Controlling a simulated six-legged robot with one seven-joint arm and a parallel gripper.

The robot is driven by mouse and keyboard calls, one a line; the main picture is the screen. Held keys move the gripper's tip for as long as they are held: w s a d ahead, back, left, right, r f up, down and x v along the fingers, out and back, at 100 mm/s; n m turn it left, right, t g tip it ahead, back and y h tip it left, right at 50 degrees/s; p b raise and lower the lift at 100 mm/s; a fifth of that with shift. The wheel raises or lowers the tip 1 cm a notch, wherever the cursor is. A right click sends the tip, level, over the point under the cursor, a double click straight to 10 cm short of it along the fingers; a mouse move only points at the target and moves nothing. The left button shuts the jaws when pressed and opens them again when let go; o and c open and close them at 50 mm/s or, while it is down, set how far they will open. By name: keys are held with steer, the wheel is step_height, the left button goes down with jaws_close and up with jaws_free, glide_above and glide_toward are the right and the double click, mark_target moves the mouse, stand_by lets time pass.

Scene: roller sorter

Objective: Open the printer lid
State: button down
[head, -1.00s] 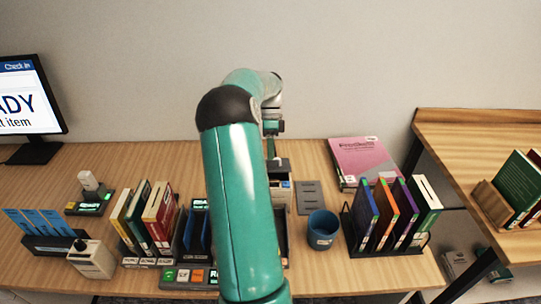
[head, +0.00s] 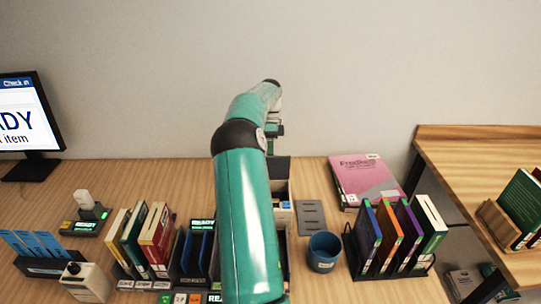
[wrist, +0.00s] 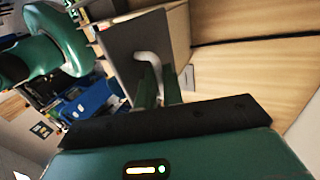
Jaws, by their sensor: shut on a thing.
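The printer (head: 284,213) stands on the desk behind my arm, and much of it is hidden. Its dark lid (head: 281,168) is raised above the body. In the wrist view the lid is a dark grey panel (wrist: 122,45) with a pale curved handle (wrist: 148,60). My gripper (wrist: 157,78) has its green fingers closed at this handle; their exact contact is partly hidden. In the head view my gripper (head: 271,147) is at the lid's upper left edge, mostly hidden by my arm.
A grey slotted plate (head: 311,217), a blue cup (head: 323,252) and a book rack (head: 388,268) stand right of the printer. A pink book (head: 366,178) lies behind. More books (head: 157,237) stand left. The wall is close behind the desk.

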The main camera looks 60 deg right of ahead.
steer(key=shift+w+d+f+y, duration=0.15)
steer(key=shift+d+f+y, duration=0.05)
steer(key=shift+f+y, duration=0.25)
steer(key=shift+w, duration=0.1)
steer(key=shift+f, duration=0.1)
steer(key=c, duration=1.6)
jaws_free()
steer(key=shift+o, duration=0.4)
steer(key=shift+d+r, duration=0.1)
steer(key=shift+r, duration=0.15)
steer(key=shift+r, duration=0.15)
